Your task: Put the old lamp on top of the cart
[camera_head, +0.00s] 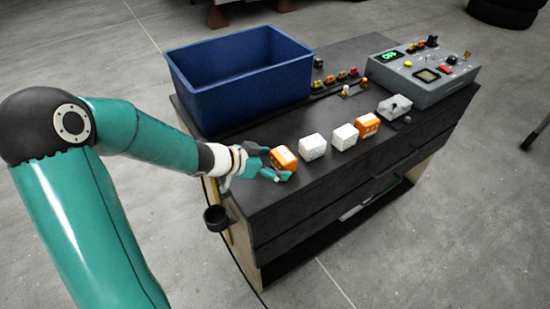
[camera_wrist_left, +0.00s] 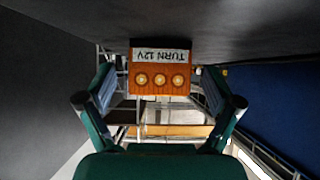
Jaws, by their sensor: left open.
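The cart's black top (camera_head: 255,195) fills the middle of the head view. An orange lamp (camera_head: 284,158) sits on it near the left front edge. In the wrist view this orange lamp (camera_wrist_left: 160,72) shows a "TURN 12V" label and three round contacts, upside down. My left gripper (camera_head: 273,163) is open with its fingers on either side of this lamp; in the wrist view gaps show between lamp and fingers. White lamps (camera_head: 312,147) (camera_head: 345,136) and another orange lamp (camera_head: 367,125) stand in a row to the right. I cannot tell which is the old lamp.
A blue bin (camera_head: 215,100) stands at the cart's back left. A grey control box (camera_head: 430,75) with a green display is at the far right, a small grey part (camera_head: 395,106) in front of it. A black cup-shaped holder (camera_head: 216,218) hangs on the cart's left side.

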